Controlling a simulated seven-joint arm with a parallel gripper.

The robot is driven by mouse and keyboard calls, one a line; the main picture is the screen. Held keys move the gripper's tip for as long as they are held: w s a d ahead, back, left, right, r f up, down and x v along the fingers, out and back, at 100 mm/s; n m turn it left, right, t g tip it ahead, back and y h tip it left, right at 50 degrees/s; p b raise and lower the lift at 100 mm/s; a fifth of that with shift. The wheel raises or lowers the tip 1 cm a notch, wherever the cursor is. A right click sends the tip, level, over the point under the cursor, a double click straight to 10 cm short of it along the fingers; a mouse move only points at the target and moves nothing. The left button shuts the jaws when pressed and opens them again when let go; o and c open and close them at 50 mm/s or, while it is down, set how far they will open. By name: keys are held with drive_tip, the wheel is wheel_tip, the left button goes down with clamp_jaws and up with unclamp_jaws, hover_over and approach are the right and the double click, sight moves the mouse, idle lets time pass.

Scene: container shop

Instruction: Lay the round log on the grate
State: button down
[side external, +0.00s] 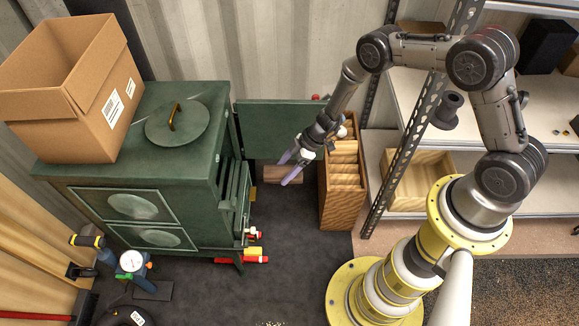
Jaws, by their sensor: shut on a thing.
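My gripper (289,169), with two purple fingers, points down and left in front of the stove's open side. Its fingers are shut on a short brown piece (271,174), which appears to be the log; its round shape is hard to make out at this size. The piece is outside the green stove (140,190), to the right of its opening. The stove's upper door (270,128) stands open behind the gripper. The grate cannot be made out; the stove's side wall and front hide the inside.
A cardboard box (70,90) and a round lid (177,122) sit on the stove top. Dark floor (285,230) below the gripper is clear.

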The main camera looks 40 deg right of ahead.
drive_tip(key=shift+w+a+f, duration=0.7)
drive_tip(key=shift+w+a, duration=2.2)
drive_tip(key=shift+a, duration=0.05)
drive_tip(key=shift+w+a+f, duration=0.7)
drive_tip(key=shift+w+a, duration=2.2)
drive_tip(key=shift+w+a+f, duration=0.7)
drive_tip(key=shift+w+a, duration=2.2)
drive_tip(key=shift+a, duration=0.05)
drive_tip(key=shift+f, duration=1.05)
unclamp_jaws()
drive_tip(key=shift+s+d+f, duration=0.1)
drive_tip(key=shift+f, duration=0.05)
